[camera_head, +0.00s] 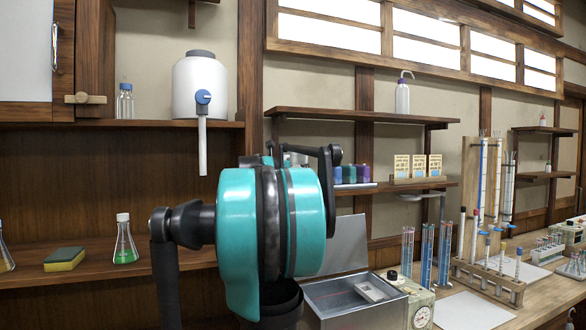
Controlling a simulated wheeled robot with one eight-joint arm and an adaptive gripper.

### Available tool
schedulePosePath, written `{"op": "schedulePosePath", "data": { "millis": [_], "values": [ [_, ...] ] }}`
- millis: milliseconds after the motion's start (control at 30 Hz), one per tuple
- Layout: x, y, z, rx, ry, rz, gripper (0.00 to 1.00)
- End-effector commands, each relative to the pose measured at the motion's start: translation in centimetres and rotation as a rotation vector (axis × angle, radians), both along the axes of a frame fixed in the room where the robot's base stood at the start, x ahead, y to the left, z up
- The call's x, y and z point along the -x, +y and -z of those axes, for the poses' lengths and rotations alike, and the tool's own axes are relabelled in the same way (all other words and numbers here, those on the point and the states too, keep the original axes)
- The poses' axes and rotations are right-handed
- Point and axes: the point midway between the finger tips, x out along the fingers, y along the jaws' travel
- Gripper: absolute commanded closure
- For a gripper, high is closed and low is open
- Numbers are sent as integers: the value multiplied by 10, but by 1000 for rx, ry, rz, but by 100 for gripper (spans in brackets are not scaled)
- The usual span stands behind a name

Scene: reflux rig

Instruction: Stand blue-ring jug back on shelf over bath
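The metal bath (335,297) is an open steel box with its lid raised, on the bench right of my teal arm. Above it on the wall are an upper wooden shelf (350,115) and a lower shelf (445,186). I cannot make out a jug with a blue ring for certain. A white bottle with a bent spout and a bluish collar (402,96) stands upright on the upper shelf. My gripper (302,157) shows only as dark linkage behind my arm, in front of the lower shelf. Its fingertips and anything in them are hidden.
The lower shelf holds coloured boxes (349,174) and a card rack (417,168). Tube racks (488,280) crowd the right bench. At left are a white carboy (200,88), a flask with green liquid (124,242) and a sponge (64,259). The upper shelf has bare room left of the bottle.

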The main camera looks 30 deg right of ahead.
Motion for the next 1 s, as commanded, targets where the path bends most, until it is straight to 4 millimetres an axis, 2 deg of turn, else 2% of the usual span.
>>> {"op": "schedulePosePath", "data": {
  "millis": [1000],
  "values": [
    [14, 24, 0, 0, 0, -1, 14]
  ]
}}
